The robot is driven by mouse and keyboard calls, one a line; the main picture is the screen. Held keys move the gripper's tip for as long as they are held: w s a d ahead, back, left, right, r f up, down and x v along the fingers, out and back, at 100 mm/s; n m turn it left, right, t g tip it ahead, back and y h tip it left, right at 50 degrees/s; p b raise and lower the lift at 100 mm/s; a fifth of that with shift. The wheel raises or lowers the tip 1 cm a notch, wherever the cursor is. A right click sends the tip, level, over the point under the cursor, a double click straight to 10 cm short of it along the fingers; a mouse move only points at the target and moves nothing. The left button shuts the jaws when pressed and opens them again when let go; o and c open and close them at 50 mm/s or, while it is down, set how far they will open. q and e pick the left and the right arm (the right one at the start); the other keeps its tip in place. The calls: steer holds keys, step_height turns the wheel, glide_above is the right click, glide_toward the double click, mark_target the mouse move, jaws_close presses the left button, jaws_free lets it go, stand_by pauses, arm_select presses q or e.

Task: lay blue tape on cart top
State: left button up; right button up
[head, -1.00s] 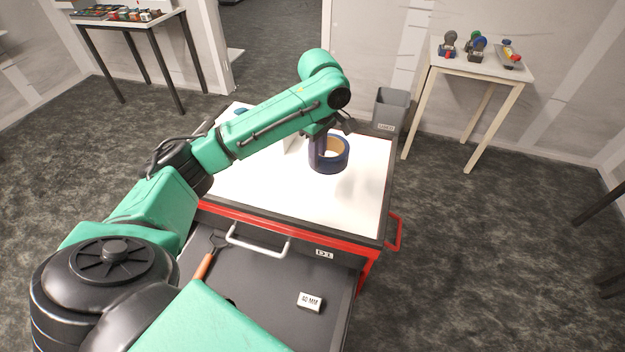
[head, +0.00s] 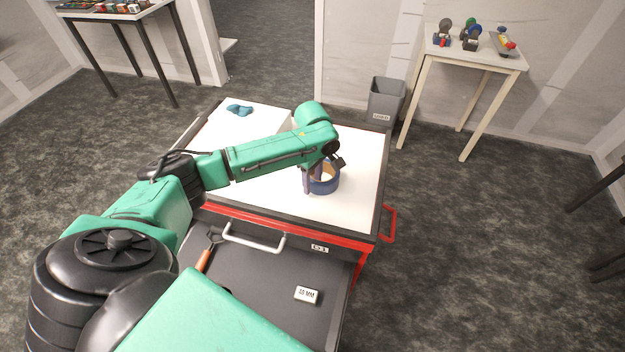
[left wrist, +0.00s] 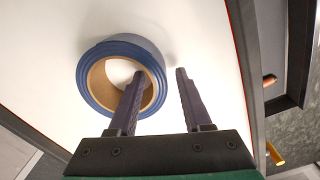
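The blue tape (head: 327,186) is a dark blue roll with a tan core, lying flat on the white cart top (head: 352,205), near its front right part. It also shows in the left wrist view (left wrist: 92,97). My left gripper (head: 312,190) is at the roll, pointing down. In the left wrist view its fingers (left wrist: 160,72) stand apart, one over the hole and one outside the ring, with the roll's wall between them and a visible gap. The roll's far edge is partly hidden by my wrist in the head view. My right gripper is not in view.
A blue crumpled item (head: 239,110) lies at the cart's back left. Below the top, an open drawer (head: 262,290) holds an orange-handled tool (head: 203,259) and a small white labelled block (head: 306,295). A grey bin (head: 386,98) stands behind the cart. The top's right side is clear.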

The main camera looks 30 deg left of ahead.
arm_select(q)
steer(key=shift+r, duration=0.15)
steer(key=shift+r, duration=0.35)
step_height(320, 180, up, 11)
steer(key=b, duration=0.2)
steer(key=shift+r, duration=0.15)
